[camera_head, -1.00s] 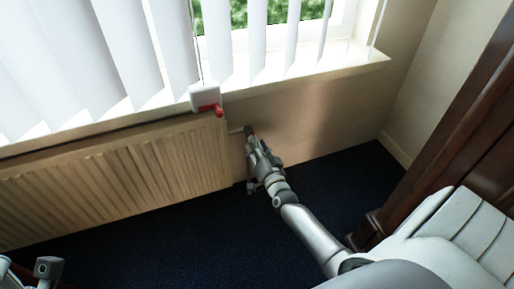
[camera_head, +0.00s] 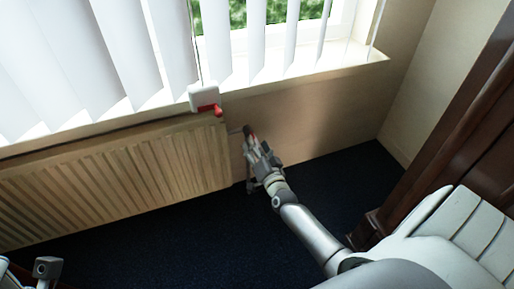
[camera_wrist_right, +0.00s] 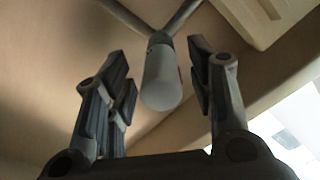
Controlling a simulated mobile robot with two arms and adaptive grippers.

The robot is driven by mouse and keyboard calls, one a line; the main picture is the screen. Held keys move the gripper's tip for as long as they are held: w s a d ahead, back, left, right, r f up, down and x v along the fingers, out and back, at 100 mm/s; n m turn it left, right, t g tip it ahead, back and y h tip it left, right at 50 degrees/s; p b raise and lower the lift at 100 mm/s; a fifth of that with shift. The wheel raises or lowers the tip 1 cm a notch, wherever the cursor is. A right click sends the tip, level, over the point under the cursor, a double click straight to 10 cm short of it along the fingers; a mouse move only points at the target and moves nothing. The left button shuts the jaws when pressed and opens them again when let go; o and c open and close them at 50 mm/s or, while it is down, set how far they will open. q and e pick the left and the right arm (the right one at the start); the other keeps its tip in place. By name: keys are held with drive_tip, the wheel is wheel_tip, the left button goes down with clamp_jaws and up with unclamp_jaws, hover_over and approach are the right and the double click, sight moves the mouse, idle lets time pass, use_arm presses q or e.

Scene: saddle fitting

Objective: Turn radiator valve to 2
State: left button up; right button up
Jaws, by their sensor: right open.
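The radiator valve (camera_wrist_right: 161,80) is a pale grey-white rounded cylinder on a metal pipe fitting in the right wrist view. Its scale numbers cannot be read. My right gripper (camera_wrist_right: 160,88) is open, with one finger on each side of the valve and visible gaps between. In the head view my right gripper (camera_head: 251,140) is by the right end of the radiator (camera_head: 110,185), and it hides most of the valve there. Grey parts of my left arm (camera_head: 46,268) show at the bottom left corner; its jaws cannot be made out.
A white box with a red lever (camera_head: 206,99) sits at the sill above the radiator's right end. White vertical blinds (camera_head: 130,50) hang over the window. Dark carpet (camera_head: 170,245) is clear in front. Dark wood furniture (camera_head: 440,130) stands at the right.

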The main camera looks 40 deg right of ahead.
drive_tip(key=v, duration=1.2)
idle(0.3)
